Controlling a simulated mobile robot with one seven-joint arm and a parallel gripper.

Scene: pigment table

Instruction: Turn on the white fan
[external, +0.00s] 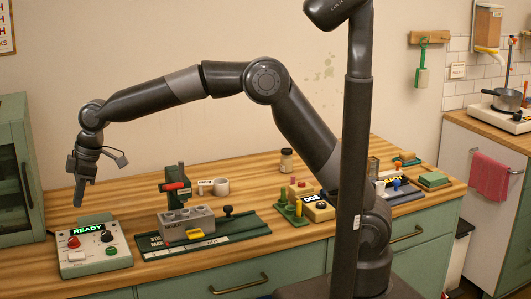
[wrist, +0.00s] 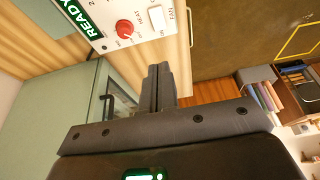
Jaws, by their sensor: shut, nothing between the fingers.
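A pale control box (external: 120,260) stands at the left end of the wooden worktop, with a green "READY" display (external: 88,229). On its face are a red knob (external: 73,242), a dark knob, a green button and a small white switch (external: 76,256). In the wrist view, the white switch (wrist: 157,18) sits beside the red knob (wrist: 124,28), which is labelled "HEAT"; the switch's label looks like "FAN". My gripper (external: 79,204) points down above the box's back left area, apart from it. Its fingers (wrist: 160,70) are shut together and empty. Whether the switch is on cannot be told.
A green cabinet (external: 14,170) stands left of the box. Bare worktop (external: 115,199) lies behind the box.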

